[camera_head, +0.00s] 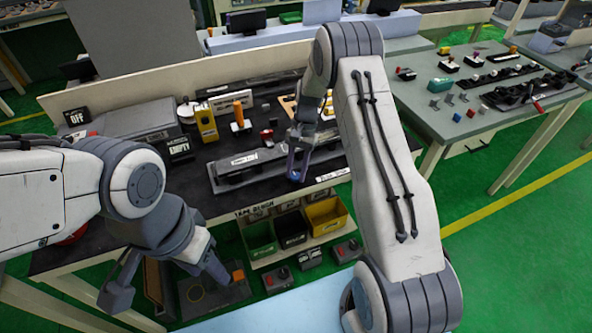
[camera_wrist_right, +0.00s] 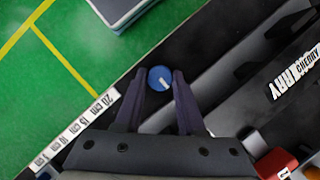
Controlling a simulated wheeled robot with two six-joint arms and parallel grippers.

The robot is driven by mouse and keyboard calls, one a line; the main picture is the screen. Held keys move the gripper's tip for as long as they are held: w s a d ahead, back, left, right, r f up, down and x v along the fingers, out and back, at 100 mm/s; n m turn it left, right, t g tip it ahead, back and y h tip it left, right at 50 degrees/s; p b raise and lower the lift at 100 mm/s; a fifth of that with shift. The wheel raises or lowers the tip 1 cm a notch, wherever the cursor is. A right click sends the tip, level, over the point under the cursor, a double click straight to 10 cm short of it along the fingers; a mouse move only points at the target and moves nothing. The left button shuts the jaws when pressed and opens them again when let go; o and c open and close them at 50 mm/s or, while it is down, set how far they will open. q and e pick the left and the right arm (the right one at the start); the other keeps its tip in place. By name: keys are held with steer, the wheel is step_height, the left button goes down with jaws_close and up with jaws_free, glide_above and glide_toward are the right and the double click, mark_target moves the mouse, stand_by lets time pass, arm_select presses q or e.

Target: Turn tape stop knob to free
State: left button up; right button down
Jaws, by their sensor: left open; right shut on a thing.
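The tape stop knob (camera_wrist_right: 160,79) is a round blue knob with a white mark, seen in the right wrist view at the bench edge. My right gripper (camera_wrist_right: 158,85) has its two dark fingers around the knob, one on each side, and is shut on it. In the head view my right gripper (camera_head: 297,172) reaches down to the front edge of the bench, and the knob is mostly hidden there. My left gripper (camera_head: 165,285) is open and empty, low in front of the bench at the left.
A length scale (camera_wrist_right: 80,130) with centimetre labels runs along the bench edge. A long grey fixture (camera_head: 255,160) lies behind the knob. Green, black and yellow bins (camera_head: 326,216) sit below the bench front. Another table (camera_head: 470,110) stands at the right.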

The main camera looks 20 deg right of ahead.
stand_by(0.4)
steer(key=c, duration=0.8)
jaws_free()
steer(key=shift+w+d+r, duration=0.1)
steer(key=shift+w+r, duration=0.1)
steer(key=shift+r, duration=0.25)
steer(key=b+v, duration=0.2)
steer(key=v, duration=0.7)
steer(key=shift+r, duration=0.25)
